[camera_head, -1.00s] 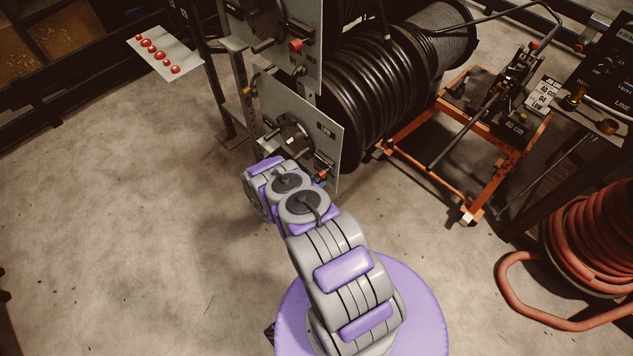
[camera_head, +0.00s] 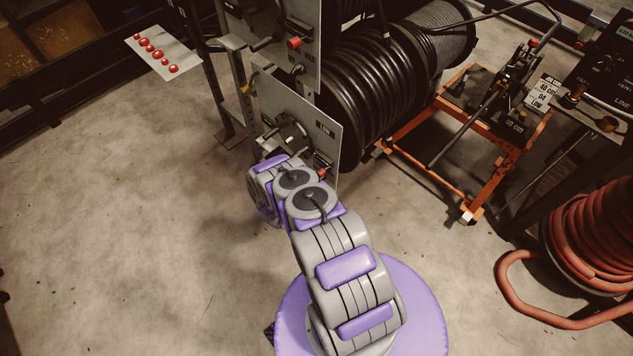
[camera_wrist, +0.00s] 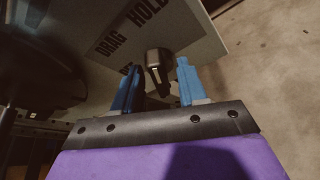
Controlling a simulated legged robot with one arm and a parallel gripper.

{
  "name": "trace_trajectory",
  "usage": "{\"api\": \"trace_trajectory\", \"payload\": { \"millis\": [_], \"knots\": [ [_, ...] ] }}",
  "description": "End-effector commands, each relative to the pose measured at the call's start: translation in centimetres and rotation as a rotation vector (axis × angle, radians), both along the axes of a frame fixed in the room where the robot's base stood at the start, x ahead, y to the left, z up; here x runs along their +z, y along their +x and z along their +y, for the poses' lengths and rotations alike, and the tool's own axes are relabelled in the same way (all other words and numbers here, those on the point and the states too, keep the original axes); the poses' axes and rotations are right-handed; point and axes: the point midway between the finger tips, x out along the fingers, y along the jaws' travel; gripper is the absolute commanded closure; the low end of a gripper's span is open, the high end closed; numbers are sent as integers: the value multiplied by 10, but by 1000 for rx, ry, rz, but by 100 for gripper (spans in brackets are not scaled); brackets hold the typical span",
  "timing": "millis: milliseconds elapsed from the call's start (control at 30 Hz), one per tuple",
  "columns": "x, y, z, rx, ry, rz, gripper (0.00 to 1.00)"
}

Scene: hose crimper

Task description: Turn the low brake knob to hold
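In the wrist view a dark knob (camera_wrist: 158,60) with a black pointer-like part stands out from a pale panel (camera_wrist: 195,48) printed with DRAG and HOLD. A third word is mostly hidden. My gripper (camera_wrist: 156,72) is open; its two blue fingers are spread, one left and one right of the knob, with visible gaps. Whether the fingertips reach past the knob's face I cannot tell. In the head view the low panel (camera_head: 325,150), marked LOW, stands just beyond my arm. My arm hides its lower part and most of my gripper.
A large black hose reel (camera_head: 375,85) stands right of the panel. An upper panel (camera_head: 306,15) with a red knob (camera_head: 293,42) sits above. An orange frame (camera_head: 430,180) and a red hose coil (camera_head: 590,235) are at right. The concrete floor (camera_head: 120,230) at left is clear.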

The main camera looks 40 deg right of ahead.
Motion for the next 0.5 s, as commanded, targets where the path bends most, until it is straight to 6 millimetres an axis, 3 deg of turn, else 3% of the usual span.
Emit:
{"api": "trace_trajectory", "payload": {
  "millis": [267,500],
  "knots": [
    [7,-3,15,2,0,-1,58],
    [25,-16,61,6,0,1,58]
  ]
}}
